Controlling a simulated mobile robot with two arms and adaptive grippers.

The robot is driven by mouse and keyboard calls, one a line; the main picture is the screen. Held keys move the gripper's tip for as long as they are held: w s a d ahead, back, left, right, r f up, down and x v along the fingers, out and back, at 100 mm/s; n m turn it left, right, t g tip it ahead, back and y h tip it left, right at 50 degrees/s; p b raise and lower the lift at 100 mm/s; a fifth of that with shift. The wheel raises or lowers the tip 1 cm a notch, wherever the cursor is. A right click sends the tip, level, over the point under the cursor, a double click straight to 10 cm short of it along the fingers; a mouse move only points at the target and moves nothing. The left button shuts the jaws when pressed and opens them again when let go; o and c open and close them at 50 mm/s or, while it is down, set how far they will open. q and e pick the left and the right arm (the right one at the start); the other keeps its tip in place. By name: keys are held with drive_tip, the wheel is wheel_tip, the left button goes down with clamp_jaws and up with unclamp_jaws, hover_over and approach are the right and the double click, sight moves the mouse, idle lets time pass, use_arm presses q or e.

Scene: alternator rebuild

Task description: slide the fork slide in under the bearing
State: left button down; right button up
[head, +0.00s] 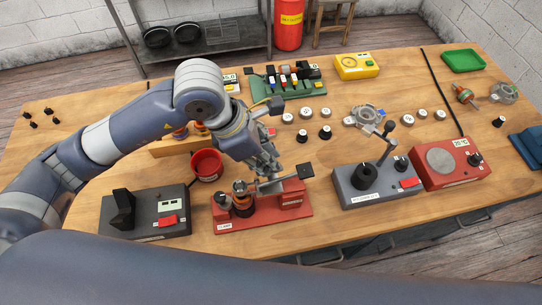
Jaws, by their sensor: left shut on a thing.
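A red fixture (262,220) stands near the table's front edge. On its left side a rotor (242,206) with copper-coloured parts stands upright. The bearing seems to be at the rotor's top, but it is too small to make out clearly. The fork slide (285,182), a flat silver plate with a black end block at its right, lies across the fixture toward the rotor. My left gripper (268,175) reaches down over the fixture and is shut on the fork slide. Its fingers partly hide the slide's left end, so I cannot tell whether that end is under the bearing. My right gripper is out of view.
A red cup (207,165) stands just left behind the fixture. A dark switch box (145,212) is to the left; a grey box with a lever (372,184) and a red box (452,164) are to the right. Several small round parts lie behind.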

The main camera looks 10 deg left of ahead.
use_arm(q)
drive_tip(key=c, duration=1.8)
unclamp_jaws()
drive_tip(key=shift+a, duration=0.1)
drive_tip(key=shift+o, duration=0.4)
drive_tip(key=shift+s+a, duration=0.1)
drive_tip(key=v, duration=1.2)
drive_tip(key=shift+s, duration=0.1)
